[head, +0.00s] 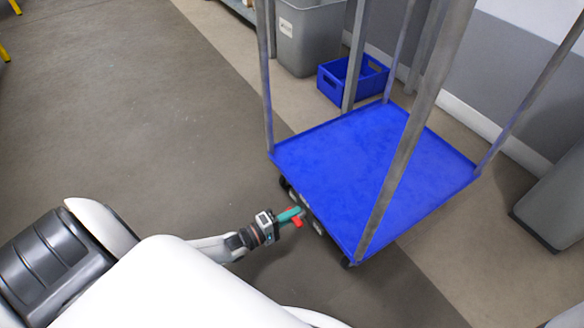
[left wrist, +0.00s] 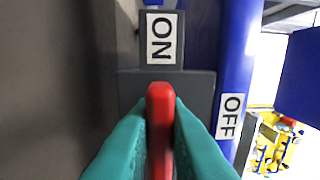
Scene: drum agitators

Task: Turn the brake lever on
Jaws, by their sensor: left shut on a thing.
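The red brake lever (left wrist: 160,100) stands between the two teal fingers of my left gripper (left wrist: 160,135) in the left wrist view. The fingers are shut on it from both sides. The lever's tip points up the picture toward the ON label (left wrist: 162,38). The OFF label (left wrist: 229,115) is to the right on a blue surface. In the head view my left gripper (head: 290,215) is at the near left edge of the blue cart (head: 370,165), low down, with a bit of red lever (head: 297,221) showing. My right gripper is not in view.
The cart has tall grey posts (head: 410,140) at its corners. Behind it are a blue crate (head: 335,82) and a grey bin (head: 308,35). A grey block (head: 558,200) stands at the right. The floor to the left is clear.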

